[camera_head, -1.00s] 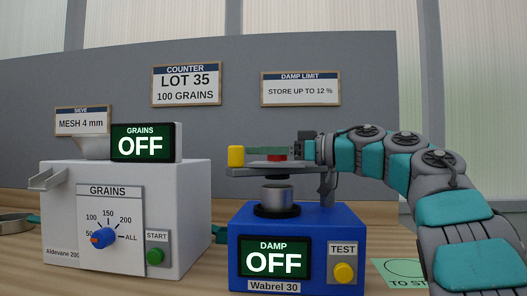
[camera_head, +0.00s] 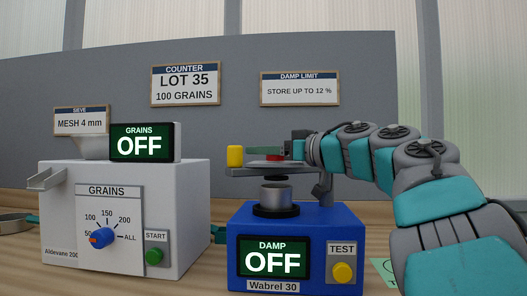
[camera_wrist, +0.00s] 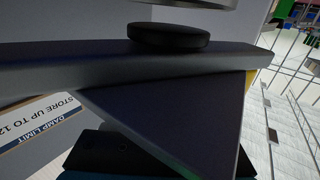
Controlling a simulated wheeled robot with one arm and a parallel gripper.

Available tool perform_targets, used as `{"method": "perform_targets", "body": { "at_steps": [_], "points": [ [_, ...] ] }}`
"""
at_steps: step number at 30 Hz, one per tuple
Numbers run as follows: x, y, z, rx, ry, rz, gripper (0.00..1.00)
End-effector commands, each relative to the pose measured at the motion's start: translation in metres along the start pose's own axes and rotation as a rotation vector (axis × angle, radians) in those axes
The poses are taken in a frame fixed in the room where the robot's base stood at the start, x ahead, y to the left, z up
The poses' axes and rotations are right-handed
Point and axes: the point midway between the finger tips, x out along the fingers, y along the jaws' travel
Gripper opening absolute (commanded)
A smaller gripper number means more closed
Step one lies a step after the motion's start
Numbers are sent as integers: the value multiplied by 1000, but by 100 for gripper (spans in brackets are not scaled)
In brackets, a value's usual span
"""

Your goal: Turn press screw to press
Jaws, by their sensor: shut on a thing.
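The blue damp meter (camera_head: 296,230) stands on the bench and its display reads OFF. Over its metal cup (camera_head: 277,194) is a grey press arm (camera_head: 250,171). The press screw on top has a red part (camera_head: 274,155) and a yellow knob (camera_head: 235,156) pointing left. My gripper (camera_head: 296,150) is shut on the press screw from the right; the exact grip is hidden. The wrist view is upside down and shows the dark press arm (camera_wrist: 130,70), a black disc (camera_wrist: 168,38) and no clear fingertips. The black disc and the cup look apart.
The white grain counter (camera_head: 180,200) stands at the left, its display (camera_head: 140,147) reading OFF. The TEST button (camera_head: 342,272) is on the meter's front right. A grey panel with signs, including the damp limit sign (camera_head: 300,89), stands behind. My arm fills the right side.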

Motion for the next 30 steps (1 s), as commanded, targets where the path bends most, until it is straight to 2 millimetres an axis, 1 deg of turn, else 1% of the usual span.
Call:
{"method": "perform_targets", "body": {
  "at_steps": [7,18,24,30],
  "points": [
    [-1,3,-1,-5,-1,187,0],
    [-5,14,-1,-10,-1,521,0],
    [-7,19,-1,-9,0,648,0],
    [-8,21,-1,-6,0,725,0]
  ]
}}
